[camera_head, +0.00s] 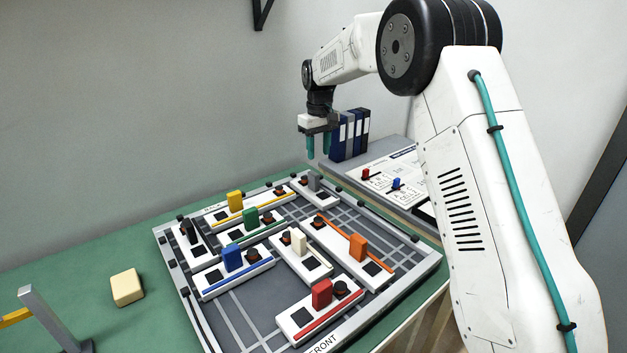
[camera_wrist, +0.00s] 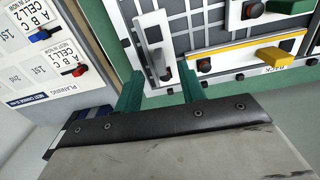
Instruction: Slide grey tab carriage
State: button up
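The grey tab carriage (camera_head: 322,197) is a white block with a grey upright tab (camera_head: 314,181) at the back right corner of the framed tray (camera_head: 262,308). In the wrist view the carriage (camera_wrist: 142,27) lies just beyond the fingertips, with its grey tab (camera_wrist: 153,34) and a dark knob on it. My gripper (camera_head: 319,155) has two teal fingers pointing down, held above the back edge of the tray. The fingers (camera_wrist: 160,80) are apart with nothing between them, so the gripper is open. It is not touching the carriage.
Carriages with yellow (camera_head: 235,200), green (camera_head: 251,219), blue (camera_head: 232,257), white (camera_head: 299,241), orange (camera_head: 357,247) and red (camera_head: 321,293) tabs share the tray. A cream block (camera_head: 127,287) lies left.

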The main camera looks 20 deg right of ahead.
send_over(313, 173)
notch_tip(313, 173, down, 5)
jog(key=shift+d+r, duration=0.1)
notch_tip(313, 173, down, 8)
grip_shut()
